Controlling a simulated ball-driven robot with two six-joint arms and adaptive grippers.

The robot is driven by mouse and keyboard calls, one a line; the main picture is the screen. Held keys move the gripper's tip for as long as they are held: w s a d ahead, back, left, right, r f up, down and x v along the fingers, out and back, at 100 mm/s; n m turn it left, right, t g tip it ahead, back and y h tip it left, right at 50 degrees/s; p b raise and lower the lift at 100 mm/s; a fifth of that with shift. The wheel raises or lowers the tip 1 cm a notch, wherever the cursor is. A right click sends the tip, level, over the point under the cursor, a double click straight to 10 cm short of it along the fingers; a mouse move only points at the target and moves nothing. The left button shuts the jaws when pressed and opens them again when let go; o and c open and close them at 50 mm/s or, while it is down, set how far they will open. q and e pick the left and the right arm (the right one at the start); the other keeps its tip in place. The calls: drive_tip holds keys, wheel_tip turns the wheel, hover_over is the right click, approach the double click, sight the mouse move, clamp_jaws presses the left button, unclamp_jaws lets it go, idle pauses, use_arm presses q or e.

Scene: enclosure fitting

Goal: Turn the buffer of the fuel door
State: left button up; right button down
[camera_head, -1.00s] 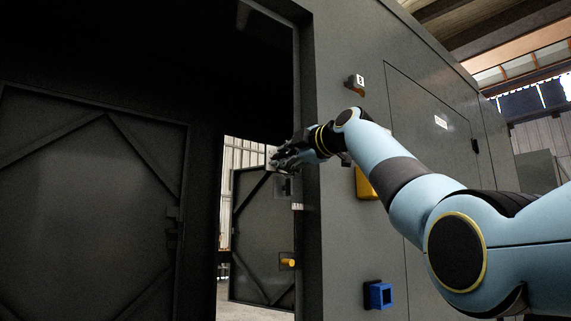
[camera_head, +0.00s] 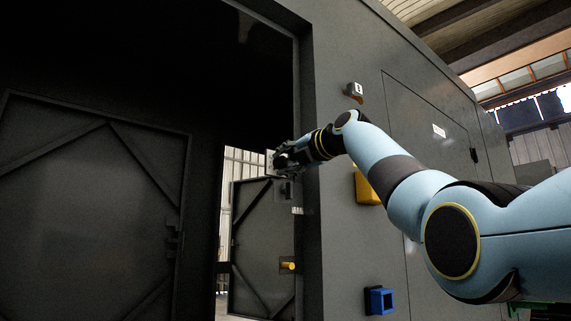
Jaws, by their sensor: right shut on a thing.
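My right arm comes in from the right, and its right gripper (camera_head: 284,161) is at the edge of the dark doorway, in front of the upper part of a door. The gripper is shut on a small part that its fingers and the dim light hide; I cannot tell whether it is the buffer. The door (camera_head: 262,240) is a dark panel with diagonal braces, seen through the opening. A small metal fitting (camera_head: 286,188) sits just below the gripper. A yellow-orange knob (camera_head: 288,265) sticks out lower on the door. My left gripper is not in view.
A large dark braced door leaf (camera_head: 90,200) fills the left. The grey enclosure wall (camera_head: 345,235) carries a blue square socket (camera_head: 379,300), a yellow box (camera_head: 366,188) partly behind my arm, and a small labelled fitting (camera_head: 353,91). A closed panel with a white label (camera_head: 439,131) is further right.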

drive_tip(key=shift+f+n, duration=0.2)
drive_tip(key=shift+n, duration=0.4)
drive_tip(key=c, duration=1.3)
unclamp_jaws()
drive_tip(key=shift+o, duration=1.4)
drive_tip(key=shift+r, duration=0.1)
drive_tip(key=v, duration=1.2)
